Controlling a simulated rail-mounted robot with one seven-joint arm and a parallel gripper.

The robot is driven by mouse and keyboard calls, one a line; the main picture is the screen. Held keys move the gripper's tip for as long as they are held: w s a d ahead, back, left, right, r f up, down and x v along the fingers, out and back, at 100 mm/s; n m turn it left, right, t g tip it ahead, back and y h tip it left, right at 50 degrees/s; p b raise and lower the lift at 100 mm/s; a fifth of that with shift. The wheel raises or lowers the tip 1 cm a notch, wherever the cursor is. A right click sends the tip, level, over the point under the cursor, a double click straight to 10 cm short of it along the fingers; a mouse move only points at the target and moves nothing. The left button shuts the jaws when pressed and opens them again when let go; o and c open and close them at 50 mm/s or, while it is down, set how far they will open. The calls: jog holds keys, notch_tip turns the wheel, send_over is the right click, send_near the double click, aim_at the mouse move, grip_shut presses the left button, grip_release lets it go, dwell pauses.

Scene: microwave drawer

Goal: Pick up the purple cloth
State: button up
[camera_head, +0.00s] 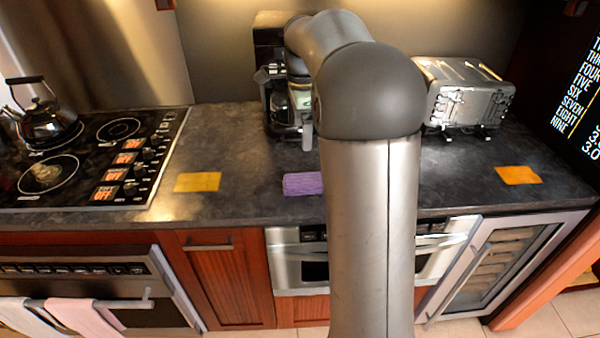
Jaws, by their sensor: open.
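The purple cloth (302,184) lies folded flat on the dark counter near its front edge, just left of my arm. Its right end meets the edge of my arm in the picture, so a little may be hidden. My gripper (291,128) seems to hang below my bent wrist, behind the cloth and above the counter. It is hard to separate from the dark appliance around it. It is open and apart from the cloth.
A yellow cloth (198,182) lies left of the purple one, and an orange cloth (518,175) lies far right. A dark appliance (271,30) and a silver toaster (464,94) stand at the back. A kettle (46,124) sits on the stove (100,165) at left.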

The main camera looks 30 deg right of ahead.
jog(key=p, duration=0.1)
send_over(303, 179)
jog(key=shift+m, duration=0.4)
notch_tip(303, 179, down, 12)
jog(key=shift+a+r, duration=0.1)
jog(key=shift+r, duration=0.05)
jog(key=shift+f+p, duration=0.9)
jog(key=shift+f, duration=1.8)
jog(key=c, duration=1.1)
